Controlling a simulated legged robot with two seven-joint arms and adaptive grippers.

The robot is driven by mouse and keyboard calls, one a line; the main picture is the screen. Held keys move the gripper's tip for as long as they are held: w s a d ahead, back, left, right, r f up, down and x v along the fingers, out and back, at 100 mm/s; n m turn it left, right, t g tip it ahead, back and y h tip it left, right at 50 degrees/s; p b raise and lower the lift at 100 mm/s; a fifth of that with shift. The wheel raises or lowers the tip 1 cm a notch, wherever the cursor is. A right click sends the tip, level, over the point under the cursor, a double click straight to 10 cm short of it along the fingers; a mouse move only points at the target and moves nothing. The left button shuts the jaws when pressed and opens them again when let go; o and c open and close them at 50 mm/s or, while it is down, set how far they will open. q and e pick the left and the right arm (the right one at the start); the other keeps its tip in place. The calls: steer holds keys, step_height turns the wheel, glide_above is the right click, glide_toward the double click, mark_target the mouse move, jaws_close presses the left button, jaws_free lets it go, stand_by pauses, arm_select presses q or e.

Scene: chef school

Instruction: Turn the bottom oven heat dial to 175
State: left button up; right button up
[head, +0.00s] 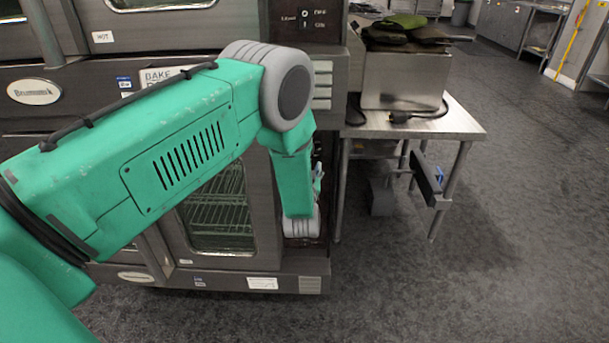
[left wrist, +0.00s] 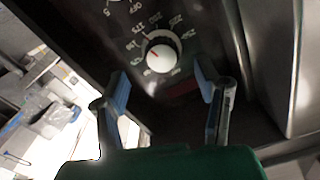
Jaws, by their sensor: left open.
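In the left wrist view a round white heat dial (left wrist: 161,52) with a short red mark sits on the dark oven panel (left wrist: 205,35). White numbers ring it; the red mark lies on its left half, and the exact reading is too small to tell. My left gripper (left wrist: 166,97) is open and empty. Its two blue-padded fingers point toward the panel on either side below the dial, apart from it. In the head view my green left arm reaches across the oven (head: 165,222) and bends down at the panel right of the door, hiding the dial and gripper. My right gripper is not in view.
A steel table (head: 455,118) with a metal fryer-like box (head: 400,80) stands right of the oven, close to my left arm. Dark objects (head: 425,178) show beneath it. The grey floor (head: 530,220) at the right is clear.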

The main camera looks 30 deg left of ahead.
arm_select(q)
steer(key=v, duration=0.6)
stand_by(0.3)
steer(key=s+d+f+m+g+h, duration=0.2)
steer(key=s+d+f+g+h, duration=0.15)
steer(key=s+f, duration=0.5)
steer(key=s+d+f+g+h, duration=0.1)
steer(key=s+f+g, duration=0.1)
steer(key=s, duration=0.5)
steer(key=s+d+f+g+h, duration=0.2)
steer(key=s+f+g, duration=0.1)
steer(key=s, duration=0.4)
steer(key=s+d+f+m+g+h, duration=0.1)
steer(key=s+f+g+h, duration=0.1)
steer(key=s, duration=0.5)
steer(key=shift+d+f+g, duration=0.15)
steer(key=shift+f+g, duration=0.4)
steer(key=shift+f, duration=0.25)
steer(key=s+g, duration=0.1)
steer(key=s, duration=0.2)
steer(key=s+g, duration=0.1)
steer(key=s, duration=0.2)
steer(key=s+d+g, duration=0.1)
steer(key=s, duration=0.2)
steer(key=shift+s+d+r+h, duration=0.1)
steer(key=shift+s+r+h, duration=0.25)
steer(key=shift+r, duration=0.05)
steer(key=shift+c, duration=0.3)
